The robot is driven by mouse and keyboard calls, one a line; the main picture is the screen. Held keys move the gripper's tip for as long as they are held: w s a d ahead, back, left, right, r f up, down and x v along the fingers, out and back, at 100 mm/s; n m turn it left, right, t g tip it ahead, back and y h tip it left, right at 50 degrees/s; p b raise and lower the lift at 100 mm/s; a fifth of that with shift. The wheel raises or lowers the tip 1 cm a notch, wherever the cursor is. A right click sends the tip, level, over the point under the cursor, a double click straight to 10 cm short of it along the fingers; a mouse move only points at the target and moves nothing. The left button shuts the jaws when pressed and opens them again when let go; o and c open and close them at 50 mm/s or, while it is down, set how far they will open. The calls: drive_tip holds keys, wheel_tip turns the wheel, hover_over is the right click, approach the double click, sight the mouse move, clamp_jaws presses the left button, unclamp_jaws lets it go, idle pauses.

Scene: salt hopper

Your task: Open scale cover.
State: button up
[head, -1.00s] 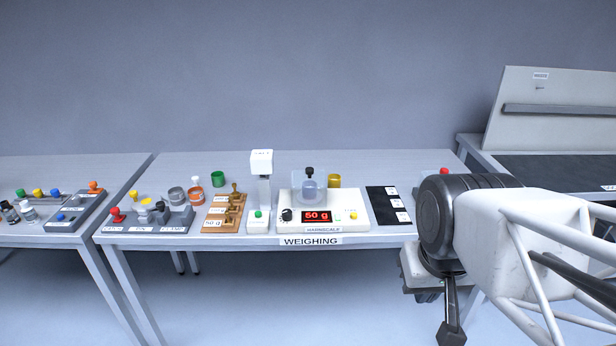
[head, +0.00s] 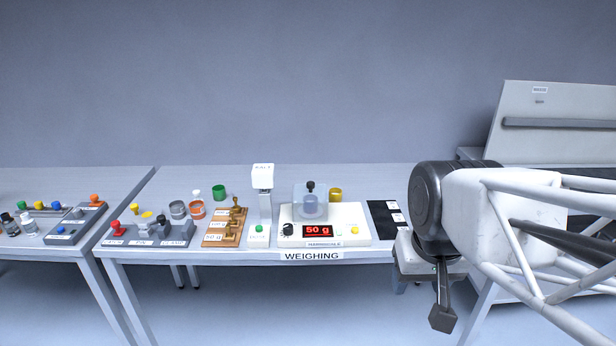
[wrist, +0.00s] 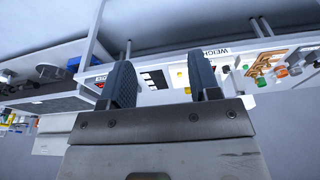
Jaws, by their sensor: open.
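The white scale (head: 358,236) stands on the middle table, with a red display reading 50 g. A clear cover (head: 297,203) with a black knob (head: 310,186) sits on top of it, over a cup-like vessel (head: 311,207). My gripper (wrist: 165,75) is open and empty in the wrist view, its two dark fingers apart. In the head view my gripper hangs at the table's right end, well right of the scale and apart from the cover; only part of its fingers (head: 443,317) shows.
A white dispenser column (head: 265,205) stands directly left of the scale. A brown weight holder (head: 222,228) and several coloured jars are further left. A bench with a raised panel (head: 555,130) is at right.

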drive_tip(key=w+a+r, duration=0.1)
drive_tip(key=w+r, duration=0.1)
drive_tip(key=w, duration=0.6)
drive_tip(key=w+a+r, duration=0.1)
drive_tip(key=w+r, duration=0.1)
drive_tip(key=w, duration=0.5)
drive_tip(key=m+g, duration=0.2)
drive_tip(key=g, duration=0.1)
hover_over(311, 183)
drive_tip(key=f, duration=0.9)
drive_tip(key=shift+s+d+f, duration=0.1)
drive_tip(key=shift+s+f, duration=0.2)
drive_tip(key=shift+s, duration=0.1)
drive_tip(key=shift+w+a+f, duration=0.2)
drive_tip(key=shift+w+f, duration=0.05)
drive_tip(key=shift+w, duration=0.2)
drive_tip(key=shift+f, duration=3.95)
drive_tip(key=shift+c, duration=0.5)
